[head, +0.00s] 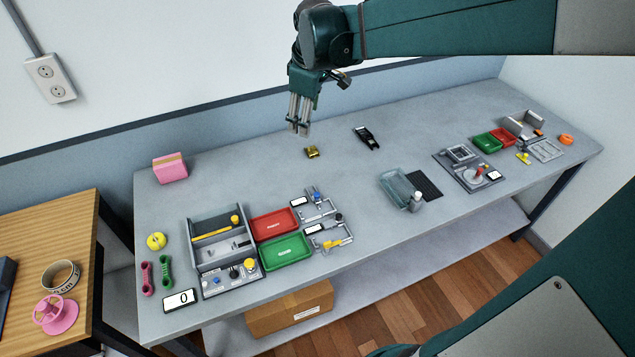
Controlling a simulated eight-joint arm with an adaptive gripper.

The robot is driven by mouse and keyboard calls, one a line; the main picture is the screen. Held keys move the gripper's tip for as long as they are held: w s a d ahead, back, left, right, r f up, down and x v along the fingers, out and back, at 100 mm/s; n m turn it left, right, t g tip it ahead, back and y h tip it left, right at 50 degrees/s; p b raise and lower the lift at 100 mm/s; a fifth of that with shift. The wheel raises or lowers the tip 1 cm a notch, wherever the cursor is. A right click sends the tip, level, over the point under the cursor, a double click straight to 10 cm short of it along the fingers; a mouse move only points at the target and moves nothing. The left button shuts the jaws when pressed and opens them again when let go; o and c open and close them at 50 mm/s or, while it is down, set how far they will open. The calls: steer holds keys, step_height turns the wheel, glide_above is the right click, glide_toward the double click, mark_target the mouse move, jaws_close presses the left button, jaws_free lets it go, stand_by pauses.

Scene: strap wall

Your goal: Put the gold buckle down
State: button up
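The small gold buckle (312,152) lies on the grey table (350,190), toward its back edge. My gripper (299,130) points down, above and slightly left of the buckle in the picture. A gap shows between the fingertips and the buckle, and nothing shows held between the fingers. The fingers look close together, but at this size I cannot tell whether they are open or shut.
A black device (366,138) lies right of the buckle. A red tray (275,224) and a green tray (286,251) stand nearer the front, beside a grey organizer (203,242). A pink block (170,168) sits at the back left. The table around the buckle is clear.

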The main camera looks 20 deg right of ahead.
steer(key=s+a+f+m+t, duration=0.1)
steer(key=s+a+m, duration=0.1)
steer(key=s, duration=0.6)
steer(key=s+a+m+t, duration=0.1)
steer(key=s+m, duration=0.3)
steer(key=s, duration=0.5)
steer(key=s+a+f+m+t, duration=0.1)
steer(key=s+a+m, duration=0.2)
steer(key=s, duration=0.5)
steer(key=shift+s+a+f+t, duration=0.25)
steer(key=shift+s+f+t, duration=0.05)
steer(key=shift+s, duration=0.05)
